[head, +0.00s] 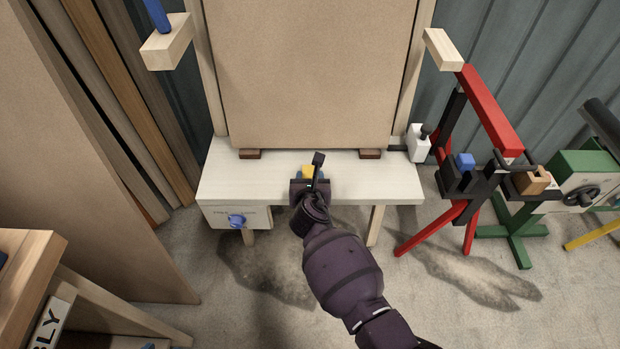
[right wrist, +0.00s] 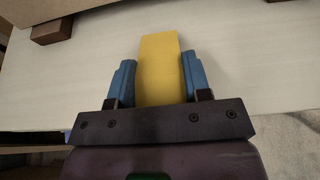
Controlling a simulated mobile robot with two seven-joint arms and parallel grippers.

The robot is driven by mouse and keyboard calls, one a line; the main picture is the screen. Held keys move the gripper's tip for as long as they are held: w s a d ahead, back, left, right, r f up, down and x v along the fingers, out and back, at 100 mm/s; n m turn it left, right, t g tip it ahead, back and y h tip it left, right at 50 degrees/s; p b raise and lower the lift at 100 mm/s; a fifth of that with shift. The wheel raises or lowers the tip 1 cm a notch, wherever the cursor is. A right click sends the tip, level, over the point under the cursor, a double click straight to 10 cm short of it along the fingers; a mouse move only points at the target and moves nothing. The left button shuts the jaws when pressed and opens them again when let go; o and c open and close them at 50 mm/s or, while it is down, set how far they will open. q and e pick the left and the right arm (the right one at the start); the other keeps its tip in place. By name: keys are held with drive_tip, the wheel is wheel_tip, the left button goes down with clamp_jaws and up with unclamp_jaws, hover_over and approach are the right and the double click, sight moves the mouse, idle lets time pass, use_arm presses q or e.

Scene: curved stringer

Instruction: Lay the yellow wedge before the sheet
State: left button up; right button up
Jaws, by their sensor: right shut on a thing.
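The yellow wedge (right wrist: 160,68) is between the blue fingers of my right gripper (right wrist: 160,80) in the right wrist view, and the gripper is shut on it. I cannot tell whether the wedge touches the bench top. The brown sheet (head: 312,75) stands upright at the back of the bench, just beyond the wedge. My left gripper is not in view.
Two dark brown blocks (head: 250,154) (head: 370,154) sit under the sheet's lower corners. A red and black stand (head: 480,160) is to the right. The bench top left of the gripper is clear.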

drive_tip(key=shift+f, duration=0.2)
drive_tip(key=o, duration=0.9)
drive_tip(key=shift+o, duration=0.2)
drive_tip(key=shift+r, duration=0.1)
